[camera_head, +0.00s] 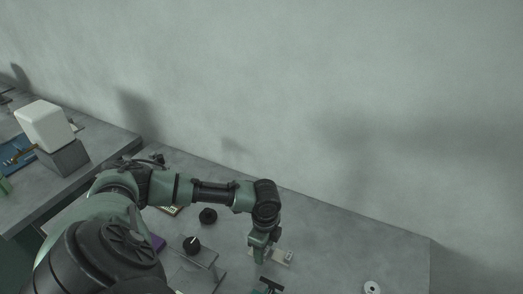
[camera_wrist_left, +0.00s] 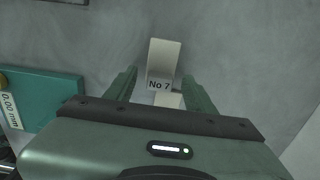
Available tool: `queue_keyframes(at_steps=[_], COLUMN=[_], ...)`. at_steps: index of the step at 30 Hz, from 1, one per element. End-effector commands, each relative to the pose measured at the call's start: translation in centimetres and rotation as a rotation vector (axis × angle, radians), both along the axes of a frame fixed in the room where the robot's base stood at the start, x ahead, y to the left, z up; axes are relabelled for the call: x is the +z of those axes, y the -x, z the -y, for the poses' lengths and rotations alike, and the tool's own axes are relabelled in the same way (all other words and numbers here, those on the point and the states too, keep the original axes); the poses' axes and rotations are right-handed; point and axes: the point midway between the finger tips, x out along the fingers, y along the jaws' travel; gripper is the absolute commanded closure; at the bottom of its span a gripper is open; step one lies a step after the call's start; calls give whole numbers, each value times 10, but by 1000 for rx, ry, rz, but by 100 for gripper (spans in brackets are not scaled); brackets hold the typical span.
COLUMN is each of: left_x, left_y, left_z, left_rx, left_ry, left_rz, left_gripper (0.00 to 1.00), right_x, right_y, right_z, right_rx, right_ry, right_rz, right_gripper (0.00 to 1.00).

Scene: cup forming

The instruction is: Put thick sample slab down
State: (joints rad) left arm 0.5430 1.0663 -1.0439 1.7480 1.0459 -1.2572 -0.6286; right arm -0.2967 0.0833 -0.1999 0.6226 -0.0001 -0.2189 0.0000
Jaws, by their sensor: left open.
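My left gripper (camera_head: 259,255) is low over the grey bench in the head view. In the left wrist view its two green fingers (camera_wrist_left: 161,80) are apart, with a gap on either side of a pale slab-like piece (camera_wrist_left: 163,55) labelled "No 7". A smaller pale part (camera_wrist_left: 170,99) shows just below that label. In the head view a pale flat piece (camera_head: 284,257) lies right beside the gripper, partly hidden by it. I cannot tell the slab's thickness or exactly what it rests on. My right gripper is not in view.
A teal device (camera_wrist_left: 40,98) reading "0.00 mm" is left of the fingers. The bench's right part is mostly clear.

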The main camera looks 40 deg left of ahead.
Motion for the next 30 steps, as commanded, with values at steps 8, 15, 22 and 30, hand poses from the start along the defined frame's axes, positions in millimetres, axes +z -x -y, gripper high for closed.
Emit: queue_keyframes(at_steps=[8, 15, 22, 30], left_x=[0, 0, 7, 52], left_y=[0, 0, -1, -2], left_z=[0, 0, 0, -1], left_rx=[0, 1, 2, 0], left_ry=[0, 0, 2, -1], left_rz=[0, 0, 2, 5], left_gripper=[90, 100, 100, 100], right_x=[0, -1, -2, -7], right_y=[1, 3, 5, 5], right_z=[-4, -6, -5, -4], right_rx=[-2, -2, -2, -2], right_ry=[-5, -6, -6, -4], right_rz=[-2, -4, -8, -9], right_gripper=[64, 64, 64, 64])
